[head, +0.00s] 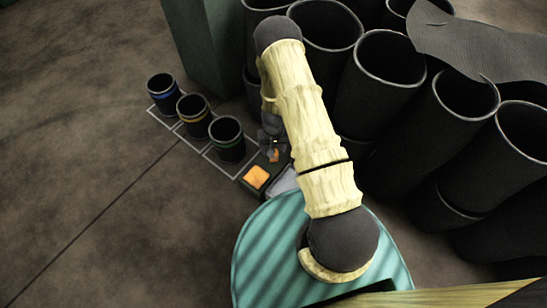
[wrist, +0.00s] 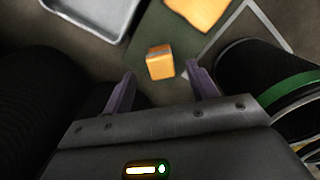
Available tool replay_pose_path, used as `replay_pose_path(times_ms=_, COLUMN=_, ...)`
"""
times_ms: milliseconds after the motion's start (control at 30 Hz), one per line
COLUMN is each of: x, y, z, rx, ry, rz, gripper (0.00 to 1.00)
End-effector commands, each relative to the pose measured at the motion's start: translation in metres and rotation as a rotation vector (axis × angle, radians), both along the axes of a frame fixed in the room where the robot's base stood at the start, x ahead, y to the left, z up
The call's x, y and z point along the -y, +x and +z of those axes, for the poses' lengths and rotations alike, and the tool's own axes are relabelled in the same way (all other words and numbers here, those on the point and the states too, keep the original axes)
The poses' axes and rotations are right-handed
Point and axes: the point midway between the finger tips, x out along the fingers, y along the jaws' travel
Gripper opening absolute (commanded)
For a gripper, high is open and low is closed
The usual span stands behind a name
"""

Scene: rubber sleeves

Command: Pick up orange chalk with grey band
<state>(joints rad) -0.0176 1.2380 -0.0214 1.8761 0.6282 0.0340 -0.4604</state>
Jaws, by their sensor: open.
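The orange chalk with the grey band (wrist: 160,66) is a small block on a dark green surface (wrist: 150,25). Its band shows faintly near its upper end in the wrist view. In the head view a small orange patch of it (head: 274,156) shows just below my gripper (head: 268,143), partly hidden by the fingers. In the wrist view my gripper (wrist: 161,72) is open, with one purple-grey finger to each side of the chalk. The chalk lies between and slightly beyond the fingertips. I cannot tell whether they touch it.
A flat orange piece (head: 256,177) lies on the same surface, beside a grey tray (head: 285,181). Dark cups with green (head: 227,141), yellow (head: 194,116) and blue (head: 162,93) bands stand in outlined squares to the left. Large dark sleeves (head: 385,75) crowd the right. Floor at left is clear.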

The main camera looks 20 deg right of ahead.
Motion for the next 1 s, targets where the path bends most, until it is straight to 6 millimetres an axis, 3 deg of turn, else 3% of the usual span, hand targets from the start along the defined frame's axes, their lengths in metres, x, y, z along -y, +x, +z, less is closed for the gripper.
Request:
replay_pose_path(times_ms=267, x=0.0, y=0.0, z=0.0, rx=0.0, ry=0.0, rz=0.0, gripper=0.58)
replay_pose_path(times_ms=733, x=0.0, y=0.006, z=-0.047, rx=-0.001, ry=0.0, rz=0.0, gripper=0.58)
replay_pose_path(times_ms=1000, x=0.0, y=0.006, z=-0.051, rx=0.0, ry=0.0, rz=-0.001, gripper=0.58)
